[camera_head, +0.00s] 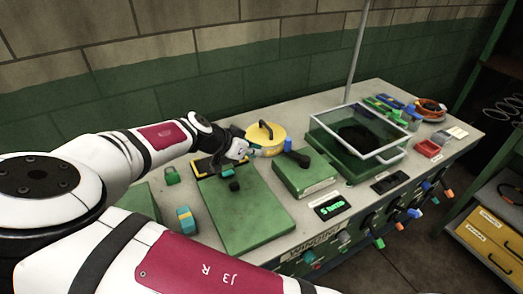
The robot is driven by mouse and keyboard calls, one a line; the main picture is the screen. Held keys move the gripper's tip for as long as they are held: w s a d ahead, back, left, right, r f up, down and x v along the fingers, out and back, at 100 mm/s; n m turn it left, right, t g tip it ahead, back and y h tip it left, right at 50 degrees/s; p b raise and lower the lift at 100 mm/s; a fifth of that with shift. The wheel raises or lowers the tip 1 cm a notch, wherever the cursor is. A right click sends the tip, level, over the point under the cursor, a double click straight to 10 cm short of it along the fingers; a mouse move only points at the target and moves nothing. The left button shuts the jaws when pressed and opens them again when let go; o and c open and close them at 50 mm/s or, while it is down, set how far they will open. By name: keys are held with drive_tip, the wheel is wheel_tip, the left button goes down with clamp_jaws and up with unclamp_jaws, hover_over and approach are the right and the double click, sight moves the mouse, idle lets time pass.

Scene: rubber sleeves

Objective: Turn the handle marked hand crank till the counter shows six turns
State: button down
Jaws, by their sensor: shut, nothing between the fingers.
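My gripper (240,150) is shut and empty over the back of the bench, just left of a round yellow drum with a black handle (266,138). I cannot tell whether it touches anything. A green box (306,177) to the right has a black lever with a blue knob (288,145) at its back. A black knob (234,186) stands on a large green plate (240,212) below my gripper. No hand crank label is readable, so I cannot tell which handle it marks. A small black display (331,206) shows green characters too small to read surely.
A glass-lidded green case (358,137) stands right of the green box. Small coloured trays, a red tray (428,149) and an orange coil (430,110) lie at the far right. Several coloured handles stick out along the bench front. A brick wall stands behind.

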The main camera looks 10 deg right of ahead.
approach(286, 153)
wheel_tip(286, 153, down, 3)
drive_tip(key=shift+w+d+p, duration=0.4)
drive_tip(key=shift+w+d, duration=0.05)
drive_tip(key=shift+d, duration=0.3)
drive_tip(key=shift+w+d+p, duration=0.35)
drive_tip(key=shift+w+d, duration=0.1)
drive_tip(key=shift+d, duration=0.25)
